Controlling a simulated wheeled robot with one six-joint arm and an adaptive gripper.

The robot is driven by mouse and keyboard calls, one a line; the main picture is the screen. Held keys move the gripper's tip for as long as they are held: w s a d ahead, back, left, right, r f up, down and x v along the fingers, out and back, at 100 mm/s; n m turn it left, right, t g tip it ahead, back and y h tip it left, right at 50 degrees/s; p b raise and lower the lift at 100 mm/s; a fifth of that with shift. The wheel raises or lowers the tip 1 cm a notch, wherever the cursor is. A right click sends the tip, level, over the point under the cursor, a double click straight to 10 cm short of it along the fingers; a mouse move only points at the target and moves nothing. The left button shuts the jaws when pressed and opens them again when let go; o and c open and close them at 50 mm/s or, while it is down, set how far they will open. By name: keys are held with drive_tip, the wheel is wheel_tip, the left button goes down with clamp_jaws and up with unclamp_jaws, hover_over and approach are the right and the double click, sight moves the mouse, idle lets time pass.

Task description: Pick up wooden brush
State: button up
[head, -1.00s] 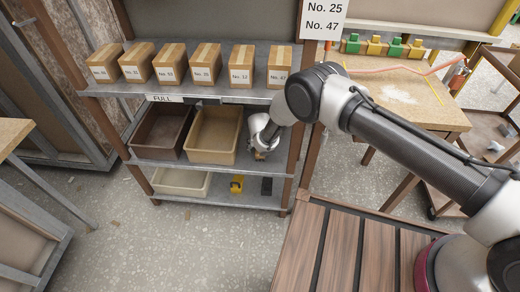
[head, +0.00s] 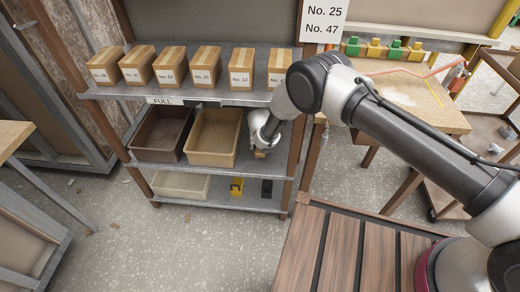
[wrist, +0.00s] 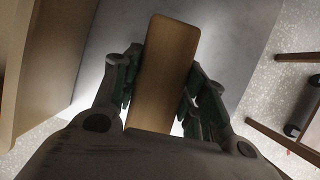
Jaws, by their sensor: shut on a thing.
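The wooden brush shows in the wrist view (wrist: 167,65) as a plain, light-brown wooden block with rounded corners, between my gripper's two fingers. In the head view only a small tan bit of the brush (head: 260,154) shows below my gripper (head: 261,149). My gripper is shut on the brush, with one finger against each long side. It is over the right end of the rack's middle shelf, right of the tan bin (head: 212,157). The brush's underside and any bristles are hidden, and I cannot tell whether it is clear of the shelf.
A brown bin (head: 150,155) stands left of the tan bin. Numbered cartons (head: 205,78) line the top shelf above my gripper. A rack post (head: 298,150) is close on the right. The bottom shelf holds a cream bin (head: 180,195), a yellow item (head: 237,186) and a dark item (head: 267,188).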

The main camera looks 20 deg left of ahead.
drive_tip(key=s+d, duration=0.3)
drive_tip(key=s, duration=0.5)
drive_tip(key=s+d+r, duration=0.1)
drive_tip(key=s+d, duration=0.1)
drive_tip(key=s, duration=0.7)
drive_tip(key=shift+d, duration=0.4)
drive_tip(key=shift+r, duration=0.1)
drive_tip(key=o, duration=0.6)
drive_tip(key=shift+c, duration=0.2)
drive_tip(key=c, duration=0.4)
